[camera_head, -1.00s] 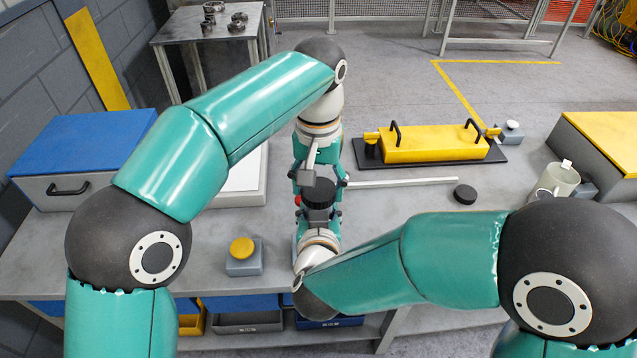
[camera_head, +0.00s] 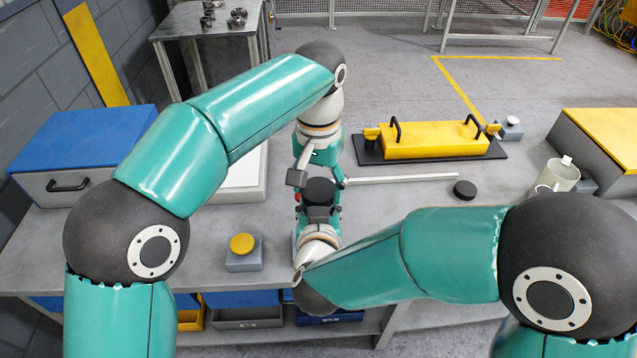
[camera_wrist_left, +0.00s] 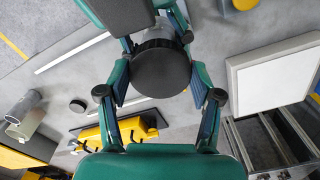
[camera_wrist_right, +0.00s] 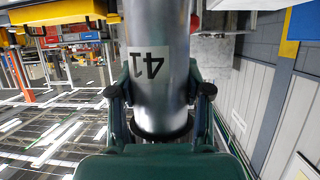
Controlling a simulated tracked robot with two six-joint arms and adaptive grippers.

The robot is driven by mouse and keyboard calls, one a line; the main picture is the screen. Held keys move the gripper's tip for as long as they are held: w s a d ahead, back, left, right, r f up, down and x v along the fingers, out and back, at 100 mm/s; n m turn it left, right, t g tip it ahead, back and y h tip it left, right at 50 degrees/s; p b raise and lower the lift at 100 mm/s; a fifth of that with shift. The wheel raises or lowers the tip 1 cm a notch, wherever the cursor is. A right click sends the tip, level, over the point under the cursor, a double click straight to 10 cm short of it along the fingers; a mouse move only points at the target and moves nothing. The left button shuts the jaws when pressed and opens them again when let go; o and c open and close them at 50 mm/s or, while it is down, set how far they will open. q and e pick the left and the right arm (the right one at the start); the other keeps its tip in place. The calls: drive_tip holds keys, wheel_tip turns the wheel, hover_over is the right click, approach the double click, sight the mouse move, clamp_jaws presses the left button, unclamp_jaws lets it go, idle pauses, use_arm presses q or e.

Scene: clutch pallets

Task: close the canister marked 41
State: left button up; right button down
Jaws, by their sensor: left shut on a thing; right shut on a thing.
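The silver canister marked 41 (camera_wrist_right: 158,85) shows in the right wrist view, with its label upside down in the picture. My right gripper (camera_head: 318,218) is shut on it. A round black lid (camera_wrist_left: 162,70) sits at the canister's end, and a dark rim (camera_wrist_right: 160,134) shows there in the right wrist view. Whether it is fully seated I cannot tell. The lid's top also shows in the head view (camera_head: 319,190). My left gripper (camera_wrist_left: 160,88) is shut on the lid, with a finger on each side.
A loose black disc (camera_head: 464,190) lies on the bench, near a pale bar (camera_head: 402,179). A yellow handled block (camera_head: 430,141) stands on a black plate behind. A grey-white canister (camera_head: 558,177) is at the right. A yellow button box (camera_head: 243,252) is at the front left.

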use_arm(q)
drive_tip(key=m, duration=0.6)
drive_tip(key=shift+a, duration=0.1)
drive_tip(key=m, duration=1)
drive_tip(key=shift+w+m, duration=0.15)
drive_tip(key=shift+m, duration=0.15)
drive_tip(key=m, duration=1)
drive_tip(key=shift+w+m, duration=0.1)
drive_tip(key=shift+m, duration=0.2)
drive_tip(key=m, duration=0.6)
drive_tip(key=shift+w+m, duration=0.1)
drive_tip(key=shift+m, duration=0.3)
drive_tip(key=o, duration=0.9)
